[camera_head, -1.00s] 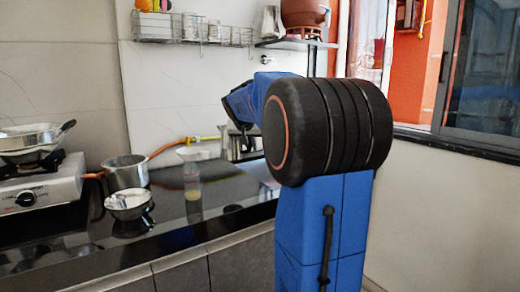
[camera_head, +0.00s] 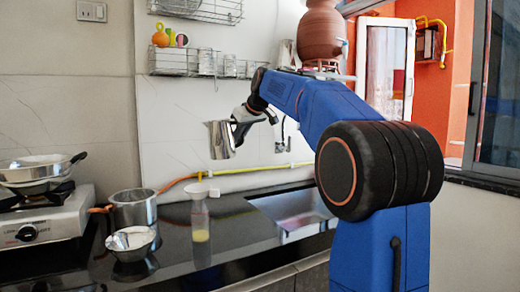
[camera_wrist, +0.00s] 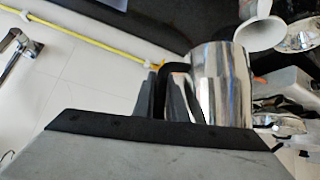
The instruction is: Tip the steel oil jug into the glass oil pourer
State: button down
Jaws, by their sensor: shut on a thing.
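My gripper (camera_head: 241,122) is shut on the steel oil jug (camera_head: 221,140) and holds it in the air above the counter. The jug looks slightly tilted in the head view. The glass oil pourer (camera_head: 200,222) stands upright on the black counter with yellowish oil low inside and a white funnel (camera_head: 199,192) in its top. The jug is above the pourer and a little to its right, clearly apart from it. In the wrist view the jug (camera_wrist: 228,82) is beside the fingers (camera_wrist: 170,98), and the funnel (camera_wrist: 260,34) shows beyond it. The jug's inside is hidden.
A steel pot (camera_head: 134,211) and a small steel bowl (camera_head: 131,241) stand left of the pourer. A gas stove (camera_head: 42,215) is at far left. A sink (camera_head: 295,212) lies to the right. A wire rack (camera_head: 205,63) and a clay pot (camera_head: 320,38) are above.

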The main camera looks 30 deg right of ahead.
jog(key=n+h, duration=0.1)
jog(key=f+n+h, duration=0.2)
jog(key=shift+d+h, duration=0.25)
jog(key=shift+h, duration=0.05)
dwell(0.6)
jog(key=shift+a+f+n+t+h, duration=0.15)
jog(key=shift+n+t+h, duration=0.15)
jog(key=shift+n+h, duration=0.15)
jog(key=shift+a+r+n+t+h, duration=0.3)
jog(key=shift+a+r+n+h, duration=0.35)
jog(key=shift+h, duration=0.5)
dwell(5.2)
